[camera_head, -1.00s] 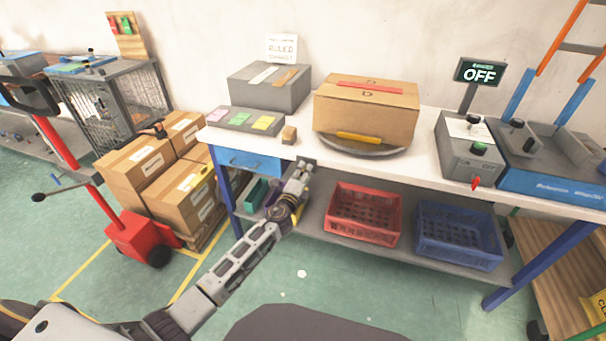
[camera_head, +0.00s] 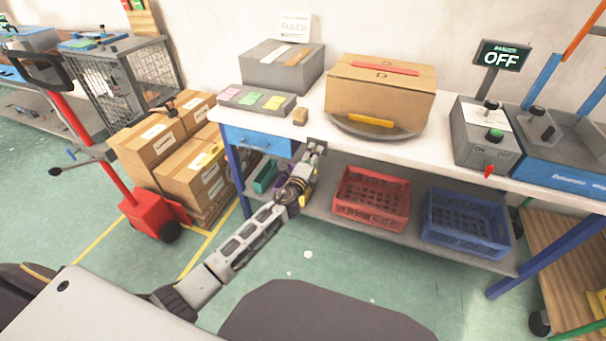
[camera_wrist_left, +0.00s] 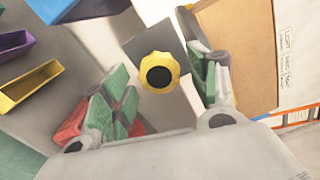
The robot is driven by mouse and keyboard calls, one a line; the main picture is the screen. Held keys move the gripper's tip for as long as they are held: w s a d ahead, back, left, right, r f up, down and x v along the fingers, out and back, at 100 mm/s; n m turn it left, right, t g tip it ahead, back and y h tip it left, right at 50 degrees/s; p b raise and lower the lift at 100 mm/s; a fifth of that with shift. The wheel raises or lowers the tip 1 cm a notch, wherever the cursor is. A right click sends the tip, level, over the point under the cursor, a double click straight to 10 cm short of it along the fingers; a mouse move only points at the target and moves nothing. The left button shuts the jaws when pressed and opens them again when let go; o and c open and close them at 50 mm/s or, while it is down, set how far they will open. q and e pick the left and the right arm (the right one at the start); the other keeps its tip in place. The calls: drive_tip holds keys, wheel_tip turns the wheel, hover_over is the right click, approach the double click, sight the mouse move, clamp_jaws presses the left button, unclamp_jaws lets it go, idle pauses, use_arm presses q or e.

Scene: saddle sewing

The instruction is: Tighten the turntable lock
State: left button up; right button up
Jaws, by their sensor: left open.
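A yellow knob with a black centre (camera_wrist_left: 159,72) sits on a grey plate (camera_wrist_left: 135,45) in the left wrist view. It looks like the turntable lock; I cannot make it out in the head view. My left gripper (camera_head: 317,148) is at the front edge of the white bench, below the turntable. In the left wrist view its green-padded fingers (camera_wrist_left: 165,84) are apart, one on each side of the knob; I cannot tell whether they touch it. The grey turntable (camera_head: 345,124) lies on the bench under a cardboard box (camera_head: 380,98). My right gripper is out of view.
A blue drawer (camera_head: 258,141) hangs under the bench left of my gripper. A red crate (camera_head: 371,197) and a blue crate (camera_head: 465,218) stand on the lower shelf. A control box (camera_head: 484,142) and an OFF sign (camera_head: 502,58) are at the right. Cartons (camera_head: 190,178) stand at the left.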

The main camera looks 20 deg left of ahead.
use_arm(q)
drive_tip(key=s, duration=1.1)
drive_tip(key=shift+a, duration=0.15)
idle(0.3)
idle(0.5)
drive_tip(key=s+a+f+n+g+y, duration=0.25)
drive_tip(key=a+f+n+g, duration=0.2)
drive_tip(key=f+n, duration=0.35)
drive_tip(key=s+a+f+n+g+y, duration=0.1)
drive_tip(key=s+a+f+n+g, duration=0.3)
drive_tip(key=f+n, duration=0.45)
drive_tip(key=s+d+f+n+g+h, duration=0.1)
drive_tip(key=s+d+f+g, duration=0.3)
drive_tip(key=s+f, duration=0.5)
drive_tip(key=s+d+f+n+g+h+p, duration=0.1)
drive_tip(key=s+d+f, duration=0.4)
drive_tip(key=s+f, duration=0.5)
drive_tip(key=s+g+h, duration=0.1)
drive_tip(key=s+g, duration=0.1)
drive_tip(key=s, duration=0.4)
drive_tip(key=shift+s+d+g+p, duration=0.2)
drive_tip(key=shift+d+g+p, duration=0.1)
drive_tip(key=shift+d+g, duration=0.1)
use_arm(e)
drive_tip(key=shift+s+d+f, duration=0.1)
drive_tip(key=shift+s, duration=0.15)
